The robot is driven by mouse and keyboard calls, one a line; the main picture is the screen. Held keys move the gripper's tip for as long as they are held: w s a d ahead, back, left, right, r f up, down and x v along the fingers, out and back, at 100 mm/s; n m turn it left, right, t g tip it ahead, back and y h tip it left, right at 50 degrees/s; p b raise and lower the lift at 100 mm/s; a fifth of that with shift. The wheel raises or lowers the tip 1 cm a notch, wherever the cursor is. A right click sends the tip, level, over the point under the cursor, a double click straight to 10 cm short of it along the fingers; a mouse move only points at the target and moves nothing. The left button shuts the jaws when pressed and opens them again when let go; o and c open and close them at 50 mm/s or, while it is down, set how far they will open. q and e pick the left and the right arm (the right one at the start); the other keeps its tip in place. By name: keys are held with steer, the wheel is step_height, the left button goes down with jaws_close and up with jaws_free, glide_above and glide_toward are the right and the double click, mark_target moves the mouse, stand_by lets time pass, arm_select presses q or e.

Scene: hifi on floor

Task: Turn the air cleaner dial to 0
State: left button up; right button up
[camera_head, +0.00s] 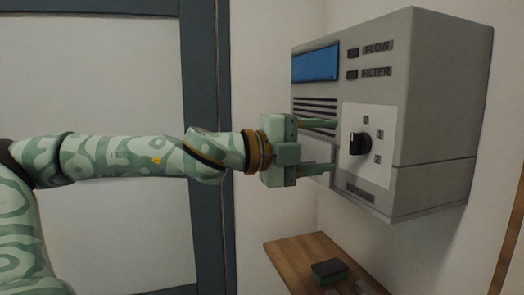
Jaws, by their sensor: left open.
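The air cleaner (440,100) is a grey box on the wall at the right. Its black dial (357,142) sits on a white plate (381,165) on the front face. Small marks stand around the dial, too small to read surely. My left gripper (335,147) is in front of the cleaner, just left of the dial. Its two green fingers are spread apart, one above and one below the dial's height, with nothing between them. I cannot tell whether they touch the front face. My right gripper is not in view.
The cleaner also has a blue screen (316,64), dark vents, and buttons marked FLOW (352,53) and FILTER (352,75). Below is a wooden shelf (290,252) with a dark box (329,271) on it. A dark frame (205,240) stands behind my left arm.

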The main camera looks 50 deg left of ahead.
arm_select(q)
steer(key=b+v, duration=0.3)
steer(key=v, duration=0.7)
steer(key=shift+s+a, duration=0.15)
steer(key=shift+s, duration=0.25)
